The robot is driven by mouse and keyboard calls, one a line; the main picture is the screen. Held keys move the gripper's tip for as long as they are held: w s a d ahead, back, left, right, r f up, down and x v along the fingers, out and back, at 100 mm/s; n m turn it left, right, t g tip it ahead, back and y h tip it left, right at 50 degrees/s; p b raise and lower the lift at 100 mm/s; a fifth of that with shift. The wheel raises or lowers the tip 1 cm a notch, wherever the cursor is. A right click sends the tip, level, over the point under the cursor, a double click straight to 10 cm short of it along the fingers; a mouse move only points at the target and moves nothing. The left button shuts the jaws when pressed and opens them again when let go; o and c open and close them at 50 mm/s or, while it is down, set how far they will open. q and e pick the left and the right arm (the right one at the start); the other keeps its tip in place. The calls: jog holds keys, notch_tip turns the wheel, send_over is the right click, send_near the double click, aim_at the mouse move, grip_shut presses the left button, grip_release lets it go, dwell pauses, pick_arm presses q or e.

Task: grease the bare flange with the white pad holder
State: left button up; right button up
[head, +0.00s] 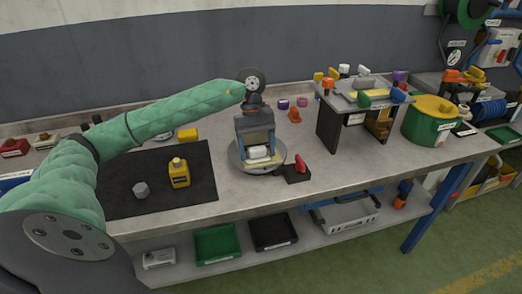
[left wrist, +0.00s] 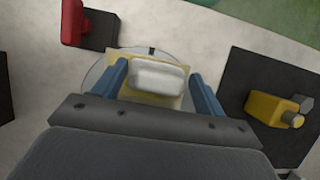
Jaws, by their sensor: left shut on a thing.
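My left gripper (head: 257,147) points down over the round grey turntable (head: 238,166). Its two blue fingers (left wrist: 160,90) are shut on the white pad holder (left wrist: 158,73), a white block with a pale yellow piece around and under it. The white pad holder also shows in the head view (head: 258,154), low over the turntable's middle; I cannot tell whether it touches what is beneath. The turntable's disc shows in the left wrist view (left wrist: 97,75) around the fingers. I cannot make out the bare flange; the gripper and holder cover the disc's middle. My right gripper is not in view.
A red handle on a black base (head: 297,175) stands close right of the turntable. A yellow bottle (head: 179,173) and a grey cap-like piece (head: 141,189) are on the black mat (head: 200,186) at left. A small raised stand (head: 328,125) and green drum (head: 424,128) are farther right.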

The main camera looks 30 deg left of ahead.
pick_arm(q)
jog(key=shift+s+a, duration=0.15)
jog(key=shift+s, duration=0.05)
dwell(0.3)
jog(key=shift+s+a+f+b, duration=0.15)
jog(key=shift+s+a+b, duration=0.2)
jog(key=shift+b, duration=0.2)
jog(key=shift+s+a+b, duration=0.25)
jog(key=shift+s+b, duration=0.15)
jog(key=shift+s, duration=0.05)
jog(key=shift+w+d, duration=0.6)
jog(key=shift+w, duration=0.15)
jog(key=shift+w, duration=0.1)
